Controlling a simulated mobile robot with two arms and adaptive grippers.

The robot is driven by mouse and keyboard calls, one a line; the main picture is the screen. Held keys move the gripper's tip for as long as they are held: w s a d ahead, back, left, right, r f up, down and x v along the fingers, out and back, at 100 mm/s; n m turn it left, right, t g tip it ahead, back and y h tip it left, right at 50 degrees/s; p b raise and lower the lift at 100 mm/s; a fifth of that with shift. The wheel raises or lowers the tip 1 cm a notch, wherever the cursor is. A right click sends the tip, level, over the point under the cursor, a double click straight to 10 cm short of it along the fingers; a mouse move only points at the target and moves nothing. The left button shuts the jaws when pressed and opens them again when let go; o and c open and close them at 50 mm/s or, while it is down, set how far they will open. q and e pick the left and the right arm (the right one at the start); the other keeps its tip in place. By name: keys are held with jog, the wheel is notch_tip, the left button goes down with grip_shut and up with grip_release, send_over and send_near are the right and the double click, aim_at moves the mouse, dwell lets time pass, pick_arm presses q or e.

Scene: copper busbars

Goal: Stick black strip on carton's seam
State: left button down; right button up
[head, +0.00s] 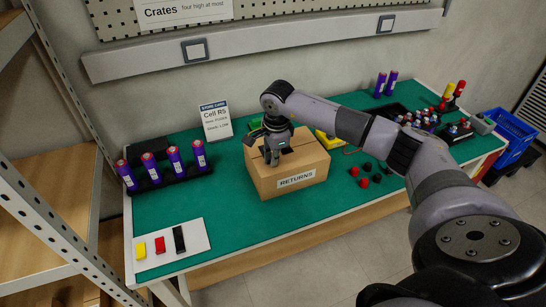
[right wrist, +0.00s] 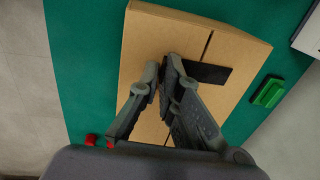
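The brown carton (head: 300,164), with a RETURNS label, sits closed on the green bench. Its seam shows as a dark line (right wrist: 209,42) in the right wrist view. A black strip (right wrist: 208,73) lies on the carton's top across this seam, partly hidden by a finger. Another black strip (head: 179,240) is on the white board at front left. My right gripper (head: 271,158) is over the carton's top; its fingertips (right wrist: 162,72) are close together at the strip's left end. Whether they pinch it is unclear. My left gripper is out of view.
Purple cells (head: 152,167) stand in a black rack at left. Red and black caps (head: 365,182) lie right of the carton.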

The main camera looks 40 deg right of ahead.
jog(key=o, duration=0.4)
jog(key=shift+o, duration=0.2)
notch_tip(320, 180, up, 12)
jog(key=s, duration=0.1)
jog(key=shift+s+a, duration=0.2)
jog(key=shift+s, duration=0.15)
dwell(0.3)
